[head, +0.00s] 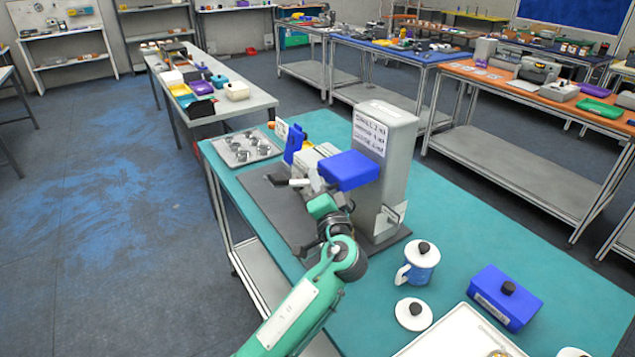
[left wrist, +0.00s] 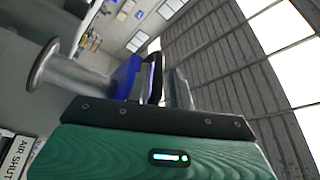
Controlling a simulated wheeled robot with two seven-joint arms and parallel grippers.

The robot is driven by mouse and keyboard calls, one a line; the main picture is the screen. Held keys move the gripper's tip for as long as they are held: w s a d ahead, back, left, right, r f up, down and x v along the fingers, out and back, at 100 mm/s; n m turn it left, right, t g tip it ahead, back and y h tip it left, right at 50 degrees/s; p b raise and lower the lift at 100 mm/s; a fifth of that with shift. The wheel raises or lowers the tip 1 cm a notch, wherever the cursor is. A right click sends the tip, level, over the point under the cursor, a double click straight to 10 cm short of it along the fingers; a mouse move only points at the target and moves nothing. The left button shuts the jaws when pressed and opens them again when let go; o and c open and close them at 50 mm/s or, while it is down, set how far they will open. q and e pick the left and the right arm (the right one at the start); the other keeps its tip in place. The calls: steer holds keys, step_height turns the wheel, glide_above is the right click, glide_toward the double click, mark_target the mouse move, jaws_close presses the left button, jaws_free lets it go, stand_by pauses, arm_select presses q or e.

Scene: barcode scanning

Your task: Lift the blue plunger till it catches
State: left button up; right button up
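A blue block (head: 349,169) juts from the side of a tall grey machine (head: 385,150); it may be the plunger's head. A smaller upright blue part (head: 293,143) stands behind it to the left. In the left wrist view a blue part (left wrist: 125,75) is beside the dark fingers (left wrist: 157,75), next to a round metal knob (left wrist: 43,66). I cannot tell whether the fingers touch or grip it. My right gripper is out of view.
The machine stands on a dark mat on a teal table (head: 460,235). A metal tray with round parts (head: 245,148) lies to the left. A blue-and-white mug (head: 421,262), white lid (head: 413,314), blue box (head: 505,296) and white tray (head: 455,340) are at front right.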

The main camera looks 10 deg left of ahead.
arm_select(q)
steer(key=b+v, duration=0.4)
steer(key=v, duration=0.9)
steer(key=shift+s+f, duration=0.1)
